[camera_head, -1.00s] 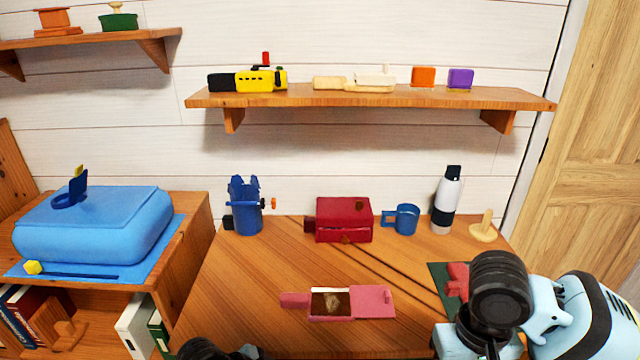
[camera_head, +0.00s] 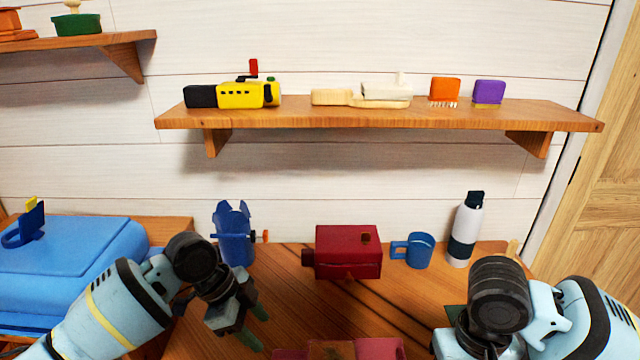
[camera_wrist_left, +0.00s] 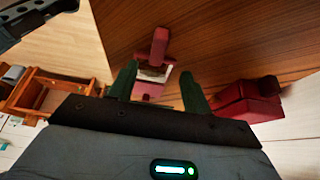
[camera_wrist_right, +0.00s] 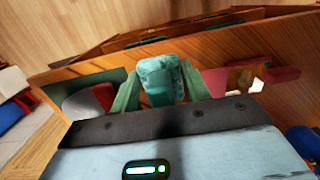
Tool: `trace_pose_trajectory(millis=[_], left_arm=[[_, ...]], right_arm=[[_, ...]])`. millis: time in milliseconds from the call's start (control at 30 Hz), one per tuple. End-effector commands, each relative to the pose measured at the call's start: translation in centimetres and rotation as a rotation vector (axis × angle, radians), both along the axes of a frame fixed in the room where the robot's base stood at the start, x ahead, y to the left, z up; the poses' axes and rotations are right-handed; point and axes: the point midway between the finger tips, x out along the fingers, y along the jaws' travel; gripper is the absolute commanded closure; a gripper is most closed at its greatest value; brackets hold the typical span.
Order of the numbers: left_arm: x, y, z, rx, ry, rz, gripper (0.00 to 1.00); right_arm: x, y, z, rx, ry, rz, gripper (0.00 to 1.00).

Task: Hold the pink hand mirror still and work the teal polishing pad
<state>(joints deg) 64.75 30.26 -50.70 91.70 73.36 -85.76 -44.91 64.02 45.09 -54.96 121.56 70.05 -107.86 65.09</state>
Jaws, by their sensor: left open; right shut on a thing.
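The pink hand mirror (camera_head: 380,349) lies on the desk at the bottom edge of the head view, partly cut off. It also shows ahead of the left fingers in the left wrist view (camera_wrist_left: 158,46), and at the right in the right wrist view (camera_wrist_right: 284,74). My left gripper (camera_head: 254,326) is open and empty, above the desk to the left of the mirror. My right gripper (camera_wrist_right: 160,88) is shut on the teal polishing pad (camera_wrist_right: 158,76), held beside the mirror; the arm hides both in the head view.
On the desk behind the mirror stand a blue holder (camera_head: 236,240), a red box (camera_head: 347,250), a blue mug (camera_head: 418,252) and a bottle (camera_head: 466,230). A wall shelf (camera_head: 380,117) hangs above. A blue case (camera_head: 70,258) is at the left.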

Motion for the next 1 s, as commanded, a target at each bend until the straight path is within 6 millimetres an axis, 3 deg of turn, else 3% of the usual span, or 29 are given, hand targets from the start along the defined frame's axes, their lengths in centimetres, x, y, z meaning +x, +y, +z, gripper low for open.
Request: trace_pose_trajectory(millis=[267, 700, 1000], left_arm=[[0.0, -0.2, -0.7, 0.000, 0.003, 0.000, 0.51], [-0.1, -2.2, -5.1, 0.000, 0.005, 0.000, 0.51], [-0.1, -3.7, -7.9, -0.001, 0.004, 0.000, 0.51]], right_arm=[[-0.1, 0.0, -0.7, 0.000, 0.011, 0.000, 0.72], [-1.0, 0.0, -6.1, 0.000, 0.088, 0.000, 0.72], [-1.2, 0.0, -7.4, 0.000, 0.105, 0.000, 0.72]])
